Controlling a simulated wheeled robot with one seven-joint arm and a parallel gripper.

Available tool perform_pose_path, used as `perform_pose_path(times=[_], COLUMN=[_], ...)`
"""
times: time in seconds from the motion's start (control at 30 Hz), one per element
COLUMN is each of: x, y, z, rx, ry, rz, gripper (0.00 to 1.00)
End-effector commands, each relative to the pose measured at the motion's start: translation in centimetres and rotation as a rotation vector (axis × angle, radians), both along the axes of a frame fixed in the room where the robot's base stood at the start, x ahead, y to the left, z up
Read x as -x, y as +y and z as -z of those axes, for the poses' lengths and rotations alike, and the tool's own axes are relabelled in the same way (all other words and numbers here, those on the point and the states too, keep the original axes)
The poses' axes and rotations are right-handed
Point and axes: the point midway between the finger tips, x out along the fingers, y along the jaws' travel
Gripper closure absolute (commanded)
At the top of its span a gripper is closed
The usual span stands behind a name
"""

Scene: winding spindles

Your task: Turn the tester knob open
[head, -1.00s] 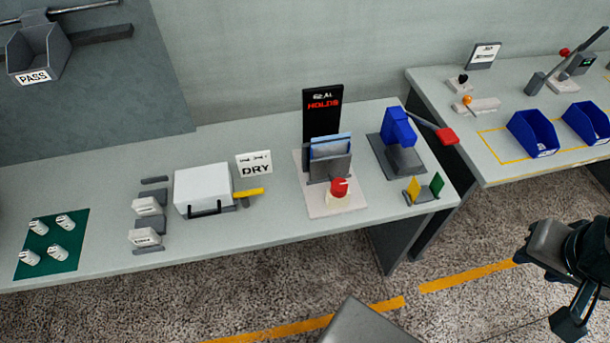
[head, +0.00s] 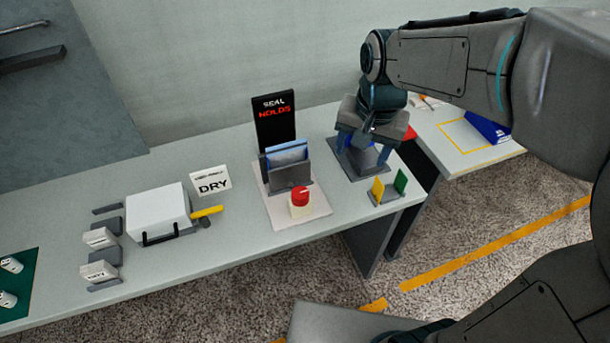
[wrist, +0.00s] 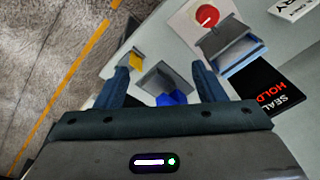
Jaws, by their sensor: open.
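The tester is a pale base plate (head: 313,212) with a black display (head: 274,122) reading "SEAL HOLDS" in white and red. A grey holder (head: 290,174) on the plate has a blue, flat pouch (head: 287,152) standing in it. The red tester knob (head: 300,196) sits on a cream block at the plate's front. In the wrist view the knob (wrist: 207,15) shows at the top, beyond my fingers. My gripper (head: 362,147) is open, pointing down above the blue press at the tester's right, apart from the knob. In the wrist view the gap between my fingers (wrist: 160,80) holds nothing clearly gripped.
The blue press (wrist: 172,98) on its grey base is partly hidden under my gripper. A yellow and green stand (head: 389,187) is at the bench's front right. A white box (head: 158,212) with a yellow handle and a "DRY" sign (head: 211,181) stand left of the tester.

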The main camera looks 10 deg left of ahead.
Motion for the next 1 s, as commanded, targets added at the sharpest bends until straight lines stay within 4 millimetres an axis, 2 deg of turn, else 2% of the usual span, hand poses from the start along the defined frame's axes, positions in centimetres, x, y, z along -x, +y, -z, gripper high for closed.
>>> perform_pose_path(times=[0.03, 0.2, 0.3, 0.4, 0.67, 1.0], x=[-0.8, -2.2, -2.5, -2.6, -2.6, -2.6], y=[2.3, 8.0, 10.3, 11.8, 12.5, 12.4], z=[1.5, 4.7, 6.1, 7.0, 9.2, 16.2], rx=[0.008, 0.035, 0.050, 0.059, 0.067, 0.068], ry=[0.027, 0.084, 0.103, 0.112, 0.121, 0.121], rz=[0.003, 0.051, 0.074, 0.089, 0.100, 0.101], gripper=[0.37, 0.37, 0.37, 0.37, 0.37, 0.37])
